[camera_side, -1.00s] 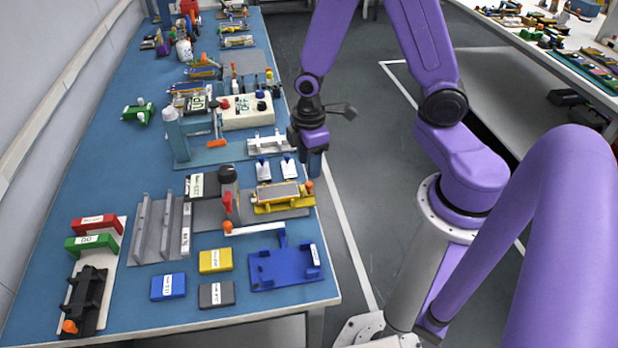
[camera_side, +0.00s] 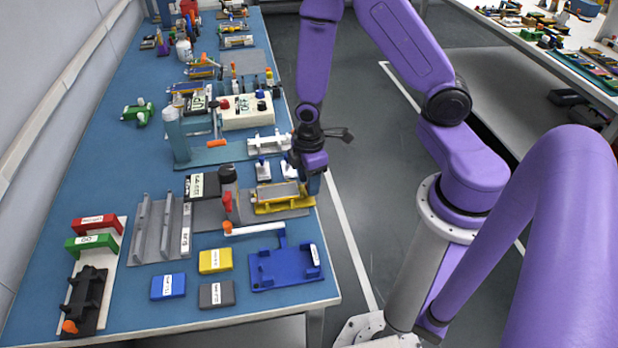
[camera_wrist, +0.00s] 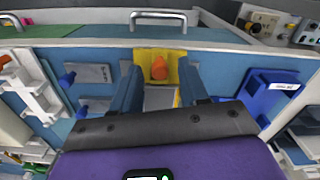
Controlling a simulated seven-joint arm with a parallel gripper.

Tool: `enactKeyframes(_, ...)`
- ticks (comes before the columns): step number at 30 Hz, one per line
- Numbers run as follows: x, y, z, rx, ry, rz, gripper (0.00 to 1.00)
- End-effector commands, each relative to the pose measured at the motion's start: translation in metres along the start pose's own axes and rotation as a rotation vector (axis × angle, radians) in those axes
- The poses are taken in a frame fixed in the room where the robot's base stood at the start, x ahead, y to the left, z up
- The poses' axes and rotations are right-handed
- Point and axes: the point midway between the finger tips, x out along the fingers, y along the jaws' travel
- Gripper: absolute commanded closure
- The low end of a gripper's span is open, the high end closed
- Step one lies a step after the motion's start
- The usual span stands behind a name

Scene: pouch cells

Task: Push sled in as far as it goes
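The yellow sled (camera_side: 281,206) carries a flat grey plate (camera_side: 277,192) and lies on a grey base plate (camera_side: 210,217) at the table's right edge. In the wrist view the yellow sled (camera_wrist: 180,72) shows between my fingers, with an orange knob (camera_wrist: 160,68) on its end. My gripper (camera_side: 312,187) is low at the sled's right end in the side view, and hides the knob there. In the wrist view my gripper (camera_wrist: 160,92) has its two dark blue fingers spread apart, one on each side of the sled's end. I cannot tell whether they touch it.
A dark press with a red lever (camera_side: 228,198) stands at the base plate's left end. A blue tray (camera_side: 286,268) lies nearer the camera. Open floor is right of the table.

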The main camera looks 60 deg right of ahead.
Motion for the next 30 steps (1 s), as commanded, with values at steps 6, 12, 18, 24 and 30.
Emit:
enactKeyframes(6, 0.0, -0.001, 0.0, -0.003, -0.002, -0.001, 1.0)
enactKeyframes(12, 0.0, 0.001, -0.013, -0.01, -0.003, -0.002, 1.0)
enactKeyframes(18, 0.0, 0.006, -0.039, -0.013, -0.006, -0.003, 1.0)
enactKeyframes(24, 0.0, 0.006, -0.044, -0.015, -0.008, -0.004, 1.0)
enactKeyframes(30, 0.0, 0.006, -0.044, -0.016, -0.009, -0.005, 0.64)
